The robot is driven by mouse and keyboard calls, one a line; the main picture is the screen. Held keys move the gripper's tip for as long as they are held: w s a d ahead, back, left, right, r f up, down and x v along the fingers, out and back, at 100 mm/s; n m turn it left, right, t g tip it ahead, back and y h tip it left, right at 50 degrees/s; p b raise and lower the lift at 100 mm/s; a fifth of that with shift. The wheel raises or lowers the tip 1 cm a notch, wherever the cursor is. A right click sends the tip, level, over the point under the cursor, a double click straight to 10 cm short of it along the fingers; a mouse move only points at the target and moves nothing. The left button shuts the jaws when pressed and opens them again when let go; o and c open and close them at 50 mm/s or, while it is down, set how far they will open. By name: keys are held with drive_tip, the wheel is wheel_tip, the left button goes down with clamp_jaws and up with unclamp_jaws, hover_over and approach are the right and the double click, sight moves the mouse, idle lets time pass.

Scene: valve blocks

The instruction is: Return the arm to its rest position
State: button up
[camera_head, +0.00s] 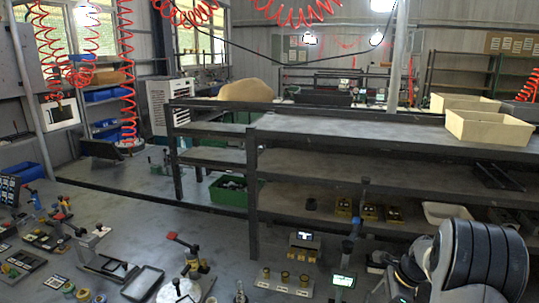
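A large dark rounded part, which looks like my own arm, fills the lower right corner. I cannot make out my gripper or its fingers anywhere in this view. A pale block with several brass-coloured round fittings (285,281) lies on the floor-level surface at the bottom centre. Several small brass-coloured blocks (370,212) stand in a row on the lower shelf of the dark rack (345,130).
Two beige bins (489,128) stand on the rack's top at the right. A device with a lit green screen (344,281) stands left of the dark part. Tools and trays (143,283) crowd the lower left. Red coiled hoses (128,70) hang from above.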

wheel_tip(320, 180, up, 7)
drive_tip(key=p, duration=0.3)
